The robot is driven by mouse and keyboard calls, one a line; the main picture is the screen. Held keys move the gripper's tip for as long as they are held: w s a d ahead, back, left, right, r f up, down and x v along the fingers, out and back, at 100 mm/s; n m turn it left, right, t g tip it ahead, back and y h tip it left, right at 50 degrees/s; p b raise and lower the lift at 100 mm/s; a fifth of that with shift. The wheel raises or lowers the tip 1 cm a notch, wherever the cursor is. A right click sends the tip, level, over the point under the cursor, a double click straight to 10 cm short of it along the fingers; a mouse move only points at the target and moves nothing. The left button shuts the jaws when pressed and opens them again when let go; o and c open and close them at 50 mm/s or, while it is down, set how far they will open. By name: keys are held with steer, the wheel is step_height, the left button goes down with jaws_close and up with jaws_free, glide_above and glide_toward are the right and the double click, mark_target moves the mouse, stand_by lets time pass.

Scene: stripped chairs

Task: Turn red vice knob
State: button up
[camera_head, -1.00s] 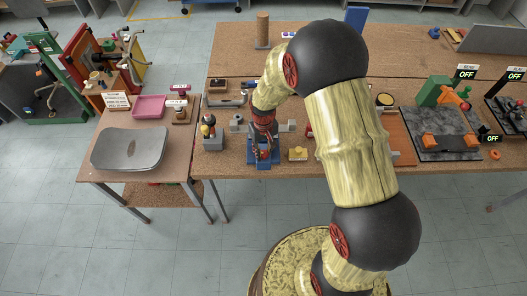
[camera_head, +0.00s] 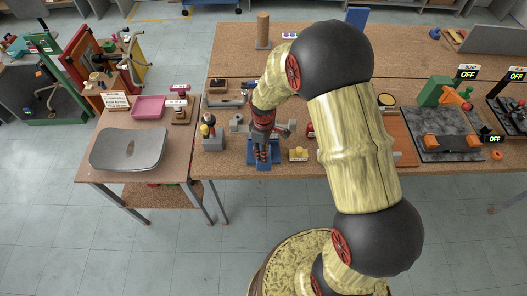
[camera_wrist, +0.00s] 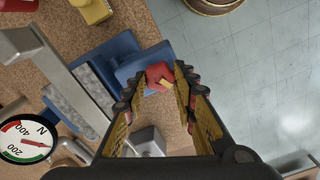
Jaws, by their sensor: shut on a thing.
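The red vice knob (camera_wrist: 157,74) is in the wrist view, between the two fingers of my gripper (camera_wrist: 161,78). The fingers are shut on it from both sides and partly hide it. The blue vice (camera_wrist: 117,52) lies under and beside the knob, with a grey metal bar (camera_wrist: 72,84) along it. In the head view the blue vice (camera_head: 263,165) sits at the front edge of the workbench, and my gripper (camera_head: 262,154) points down over it, hiding the knob there.
A round force dial (camera_wrist: 27,140) shows at the lower left of the wrist view. In the head view, a yellow-topped block (camera_head: 298,154) stands right of the vice and a grey stand (camera_head: 211,138) left of it. A metal tray (camera_head: 130,149) lies on the left table.

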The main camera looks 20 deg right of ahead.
steer(key=shift+w+r+n, duration=0.2)
steer(key=shift+w+n, duration=0.1)
steer(key=shift+w, duration=0.05)
steer(key=o, duration=0.9)
steer(key=shift+c, duration=0.2)
steer(key=o, duration=0.3)
steer(key=shift+s+f, duration=0.15)
step_height(320, 180, up, 12)
stand_by(0.3)
